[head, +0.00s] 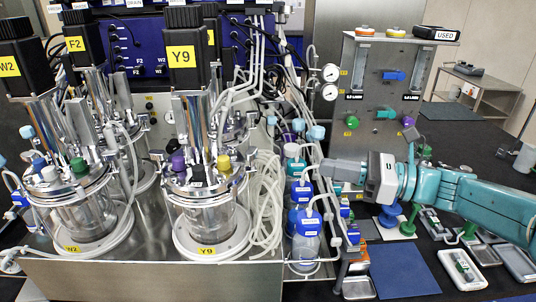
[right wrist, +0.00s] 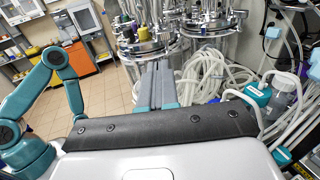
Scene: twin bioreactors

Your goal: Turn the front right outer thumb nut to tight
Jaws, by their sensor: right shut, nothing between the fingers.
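The front right bioreactor (head: 207,215), labelled Y9, is a glass vessel with a steel head plate (head: 205,180) carrying purple and yellow caps. Small steel fasteners ring the plate, but I cannot tell which is the outer thumb nut or how tight it is. My right gripper (head: 328,172) is shut and empty, pointing left from the right, beyond the bottles and apart from the vessel. In the right wrist view its closed fingers (right wrist: 157,72) point towards steel vessel tops with a yellow cap (right wrist: 117,50). My left gripper is out of view.
The W2 bioreactor (head: 80,215) is at the left. A gauge panel (head: 380,90) rises behind my right arm. A blue mat (head: 402,270) lies clear on the bench.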

